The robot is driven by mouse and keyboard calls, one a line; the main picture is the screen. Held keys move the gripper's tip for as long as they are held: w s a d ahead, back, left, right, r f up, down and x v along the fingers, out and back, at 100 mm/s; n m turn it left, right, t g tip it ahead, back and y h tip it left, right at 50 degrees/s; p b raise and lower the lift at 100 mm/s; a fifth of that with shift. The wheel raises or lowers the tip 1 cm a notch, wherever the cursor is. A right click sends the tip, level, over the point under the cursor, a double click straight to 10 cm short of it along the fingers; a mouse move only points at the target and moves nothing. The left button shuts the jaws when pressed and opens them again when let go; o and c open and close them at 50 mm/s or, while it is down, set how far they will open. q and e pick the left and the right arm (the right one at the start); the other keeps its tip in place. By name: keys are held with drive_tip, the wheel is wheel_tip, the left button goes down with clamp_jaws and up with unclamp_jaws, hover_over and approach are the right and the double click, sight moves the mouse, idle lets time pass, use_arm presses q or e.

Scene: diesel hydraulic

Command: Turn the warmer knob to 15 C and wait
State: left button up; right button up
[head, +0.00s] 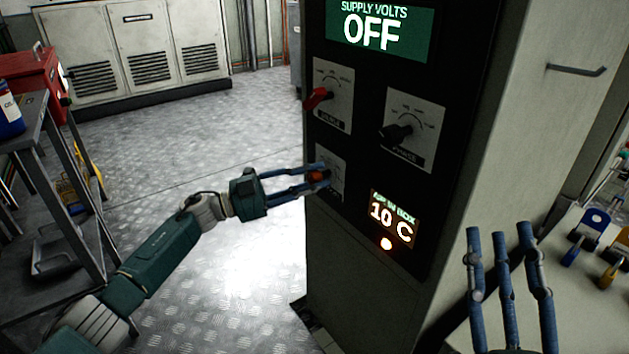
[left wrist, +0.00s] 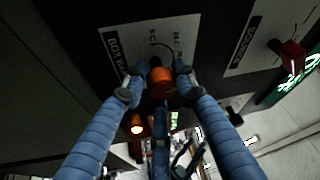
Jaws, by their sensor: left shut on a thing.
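The orange warmer knob (head: 316,177) sits on a small white dial plate low on the black panel. My left gripper (head: 319,173) is shut on this knob, its blue fingers around it. In the left wrist view the orange knob (left wrist: 162,82) shows between the fingertips, in front of the plate; its exact pointer setting is hard to read. The box temperature display (head: 391,218) reads 10 C, with a lit lamp (head: 386,244) below it. My right gripper (head: 502,235) is open and empty at the lower right, its fingers spread and pointing up.
Above are a red-handled knob (head: 318,98), a black phase knob (head: 396,134) and a supply volts display (head: 378,30) reading OFF. A bench (head: 575,285) with padlock-like items is at right. A metal shelf (head: 62,190) stands at left. The floor between is clear.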

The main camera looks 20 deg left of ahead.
use_arm(q)
drive_tip(key=shift+r+m+g, duration=0.3)
drive_tip(key=shift+r+m, duration=0.1)
drive_tip(key=shift+m, duration=0.7)
drive_tip(key=shift+s+d+f, duration=0.1)
drive_tip(key=o, duration=1)
drive_tip(key=shift+o, duration=0.3)
drive_tip(key=shift+s, duration=0.15)
drive_tip(key=shift+f, duration=0.1)
drive_tip(key=shift+s+a+f, duration=0.1)
drive_tip(key=shift+s+a, duration=0.05)
drive_tip(key=shift+a, duration=0.3)
drive_tip(key=v, duration=1.1)
